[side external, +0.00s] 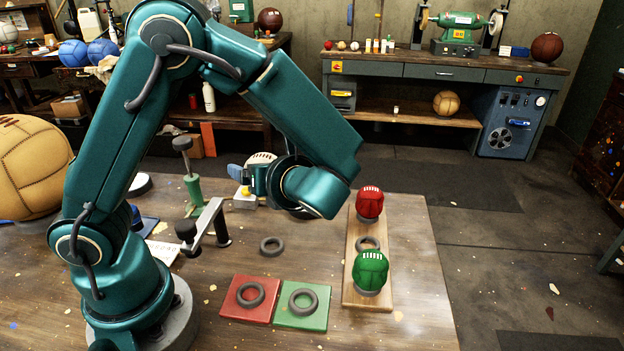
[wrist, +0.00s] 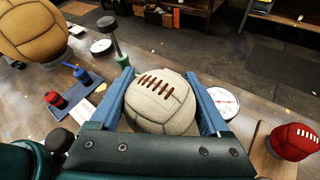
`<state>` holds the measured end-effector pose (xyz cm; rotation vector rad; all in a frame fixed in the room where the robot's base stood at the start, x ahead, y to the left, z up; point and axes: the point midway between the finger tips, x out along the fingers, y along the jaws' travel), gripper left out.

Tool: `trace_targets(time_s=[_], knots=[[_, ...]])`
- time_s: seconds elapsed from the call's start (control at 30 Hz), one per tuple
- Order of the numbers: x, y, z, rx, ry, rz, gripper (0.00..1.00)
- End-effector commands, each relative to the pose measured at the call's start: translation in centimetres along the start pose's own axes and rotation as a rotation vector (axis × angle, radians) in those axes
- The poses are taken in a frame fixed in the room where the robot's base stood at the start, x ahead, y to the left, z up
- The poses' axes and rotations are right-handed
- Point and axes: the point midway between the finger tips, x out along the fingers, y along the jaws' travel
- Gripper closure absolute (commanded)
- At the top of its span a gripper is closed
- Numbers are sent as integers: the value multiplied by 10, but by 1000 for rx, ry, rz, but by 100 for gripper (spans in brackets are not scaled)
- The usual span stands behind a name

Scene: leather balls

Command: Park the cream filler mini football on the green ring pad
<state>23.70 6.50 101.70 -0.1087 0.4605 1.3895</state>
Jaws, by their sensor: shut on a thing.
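The cream mini football (wrist: 160,103), with brown stitching, is between the two blue fingers of my gripper (wrist: 159,74) in the wrist view. The fingers are shut on it, one at each side. In the side view the ball (side external: 262,158) shows partly behind my gripper (side external: 256,178), raised above the back of the bench. The green ring pad (side external: 300,323) lies flat near the front of the bench, with a dark grey ring (side external: 303,289) on it. Nothing sits in that ring. The ball is behind and above the pad, well apart from it.
A red pad (side external: 240,314) with a ring adjoins the green pad. A wooden board (side external: 353,277) at right holds a red ball (side external: 370,203), an empty ring and a green ball (side external: 370,270). A loose ring (side external: 272,246) lies mid-bench. A dark-topped post (side external: 183,146) stands behind.

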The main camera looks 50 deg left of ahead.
Motion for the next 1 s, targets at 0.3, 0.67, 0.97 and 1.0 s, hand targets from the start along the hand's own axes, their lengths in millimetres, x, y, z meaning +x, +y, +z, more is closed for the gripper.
trace_targets(time_s=[0.3,0.67,0.97,1.0], knots=[[-21,11,52,-9,2,-3,82],[-34,26,89,-18,12,57,82],[-21,61,53,-149,79,379,82],[-21,66,48,-172,91,435,82]])
